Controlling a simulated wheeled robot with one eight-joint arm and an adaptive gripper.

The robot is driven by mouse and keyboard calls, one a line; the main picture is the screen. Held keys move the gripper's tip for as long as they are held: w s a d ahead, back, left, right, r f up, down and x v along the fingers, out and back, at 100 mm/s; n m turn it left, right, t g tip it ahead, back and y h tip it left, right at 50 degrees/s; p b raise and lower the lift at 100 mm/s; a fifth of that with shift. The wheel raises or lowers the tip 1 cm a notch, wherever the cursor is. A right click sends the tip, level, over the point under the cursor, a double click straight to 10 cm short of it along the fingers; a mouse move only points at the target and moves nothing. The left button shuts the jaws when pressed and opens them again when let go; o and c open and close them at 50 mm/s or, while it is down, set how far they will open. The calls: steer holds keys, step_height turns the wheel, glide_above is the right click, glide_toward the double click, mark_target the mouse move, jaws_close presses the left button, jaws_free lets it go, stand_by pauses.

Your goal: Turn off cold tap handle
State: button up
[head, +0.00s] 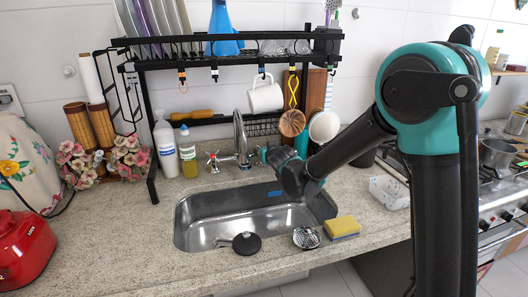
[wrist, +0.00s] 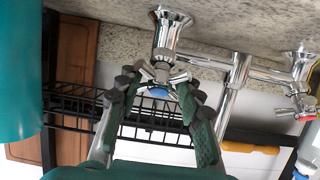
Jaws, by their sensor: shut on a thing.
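The cold tap handle (wrist: 160,88) is a chrome cross handle with a blue centre. In the wrist view it sits between the two green-and-black fingers of my gripper (wrist: 158,96), which are closed on its arms. In the head view my gripper (head: 277,156) reaches behind the sink to the right side of the faucet (head: 240,140) and mostly hides this handle. The hot tap handle (wrist: 304,112), with a red mark, is at the right in the wrist view and on the faucet's left in the head view (head: 212,160).
A black rack (head: 225,62) stands over the sink (head: 215,228), with a white mug (head: 265,96) and utensils hanging close above my gripper. Bottles (head: 187,152) stand left of the faucet. A sponge (head: 342,227) lies at the sink's front right.

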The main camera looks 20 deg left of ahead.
steer(key=o, duration=0.3)
steer(key=shift+a+m+t+h, duration=0.15)
steer(key=shift+m+t+h, duration=0.35)
steer(key=shift+m, duration=0.9)
steer(key=shift+o, duration=0.4)
steer(key=shift+m+h, duration=0.5)
steer(key=shift+m, duration=0.3)
steer(key=shift+s+d+f+m, duration=0.1)
steer(key=shift+d+m, duration=0.1)
steer(key=shift+m, duration=0.1)
steer(key=o, duration=1.1)
steer(key=v, duration=1.2)
steer(key=shift+a, duration=0.1)
